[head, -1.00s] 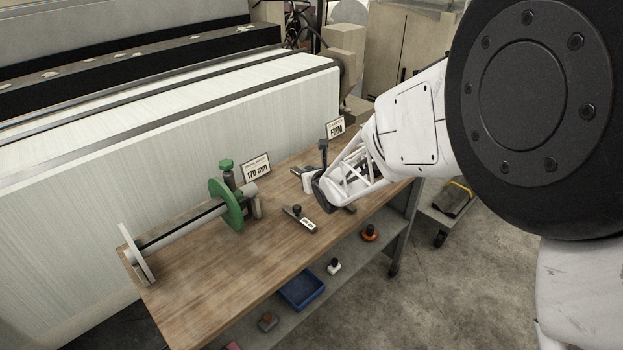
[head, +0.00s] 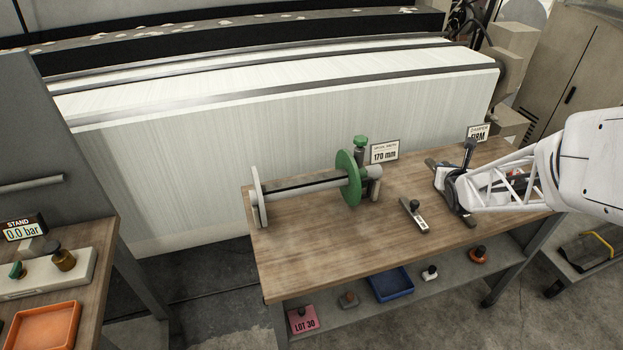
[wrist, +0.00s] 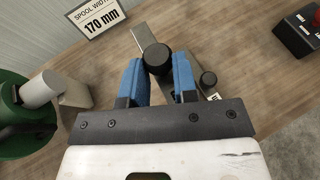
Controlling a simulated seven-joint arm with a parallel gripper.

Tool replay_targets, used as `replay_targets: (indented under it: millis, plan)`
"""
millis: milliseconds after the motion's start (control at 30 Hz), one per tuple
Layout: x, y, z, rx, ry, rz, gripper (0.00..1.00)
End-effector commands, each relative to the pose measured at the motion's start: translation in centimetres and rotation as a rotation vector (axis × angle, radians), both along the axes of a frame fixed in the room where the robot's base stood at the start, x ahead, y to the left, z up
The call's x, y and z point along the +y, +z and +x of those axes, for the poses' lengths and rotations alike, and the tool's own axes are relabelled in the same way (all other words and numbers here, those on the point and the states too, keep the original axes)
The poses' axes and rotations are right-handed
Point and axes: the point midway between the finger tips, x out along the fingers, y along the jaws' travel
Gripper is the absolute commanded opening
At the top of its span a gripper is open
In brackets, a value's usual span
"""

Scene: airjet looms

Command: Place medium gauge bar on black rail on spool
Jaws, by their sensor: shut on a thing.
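The spool lies on the wooden bench, with a black rail (head: 305,185) along its grey shaft between a white end disc (head: 259,197) and a green flange (head: 349,178). The flange also shows at the left of the wrist view (wrist: 22,125). My gripper (wrist: 157,75) is shut, its blue fingers on either side of the black knob (wrist: 156,57) of a grey bar (wrist: 140,33). In the head view this bar is partly hidden by my gripper (head: 452,190). I cannot tell its size or whether it touches the bench. A shorter labelled bar (head: 414,216) with a black knob lies between it and the spool.
A 170 mm sign (head: 384,152) stands behind the spool, and a damper sign (head: 480,134) is at the back right. The lower shelf holds a blue tray (head: 390,284) and several small knobbed pieces. Bare bench top (head: 315,245) lies in front of the spool.

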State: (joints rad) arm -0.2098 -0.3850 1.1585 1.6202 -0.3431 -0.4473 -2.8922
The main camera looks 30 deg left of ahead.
Motion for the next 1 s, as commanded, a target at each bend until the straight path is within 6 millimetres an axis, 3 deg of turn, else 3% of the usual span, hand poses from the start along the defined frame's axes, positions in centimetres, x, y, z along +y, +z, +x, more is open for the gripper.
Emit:
replay_targets:
  millis: [267, 600, 1000]
  plan:
    - [-3.8, 3.0, 3.8, -0.004, -0.081, -0.003, 0.0]
    - [-10.6, 7.9, 8.3, -0.004, -0.216, -0.003, 0.0]
    - [-14.9, 11.0, 10.1, -0.002, -0.3, -0.002, 0.0]
